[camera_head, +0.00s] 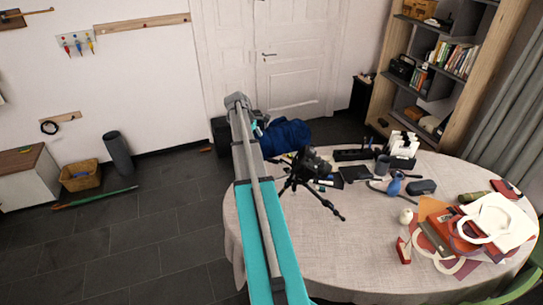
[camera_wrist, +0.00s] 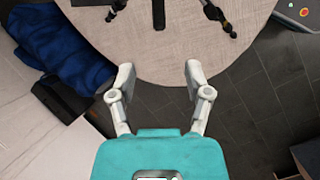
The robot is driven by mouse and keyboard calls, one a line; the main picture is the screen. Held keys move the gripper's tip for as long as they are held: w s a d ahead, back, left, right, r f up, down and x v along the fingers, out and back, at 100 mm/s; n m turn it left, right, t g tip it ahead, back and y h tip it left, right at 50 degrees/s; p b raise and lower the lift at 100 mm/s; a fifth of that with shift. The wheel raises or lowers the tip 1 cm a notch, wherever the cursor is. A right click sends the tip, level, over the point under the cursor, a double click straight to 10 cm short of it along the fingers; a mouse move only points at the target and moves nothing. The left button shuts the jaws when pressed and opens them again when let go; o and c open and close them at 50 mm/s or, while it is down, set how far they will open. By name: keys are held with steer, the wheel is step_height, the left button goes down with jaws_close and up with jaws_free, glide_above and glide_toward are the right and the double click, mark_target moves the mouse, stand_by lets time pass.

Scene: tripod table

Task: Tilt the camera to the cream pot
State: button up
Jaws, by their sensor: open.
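A black camera (camera_head: 311,160) sits on a small black tripod (camera_head: 318,197) at the left part of the round table (camera_head: 370,262). A small, rounded cream pot (camera_head: 406,216) stands on the table to the right of the tripod, near the papers. My gripper (camera_wrist: 160,72) is open and empty in the wrist view, its fingers spread near the table edge. Parts of the tripod legs (camera_wrist: 225,22) show at the top of that view; the camera itself is out of it. In the head view, my arm mostly hides my gripper, beyond the table's far left edge.
A blue vase (camera_head: 395,184), a grey mug (camera_head: 382,164) and a dark case (camera_head: 422,187) stand right of the tripod. Papers and a white ring (camera_head: 512,222) cover the table's right side. A blue bag (camera_head: 287,136) lies behind the table. The table's front is clear.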

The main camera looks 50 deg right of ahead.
steer(key=shift+s+d+f, duration=0.1)
steer(key=shift+d+f, duration=0.05)
stand_by(0.4)
steer(key=b+x, duration=1.2)
steer(key=x, duration=0.1)
steer(key=shift+s+f+b, duration=0.1)
steer(key=shift+f+b, duration=0.05)
steer(key=shift+b, duration=0.15)
stand_by(0.4)
jaws_close()
stand_by(0.5)
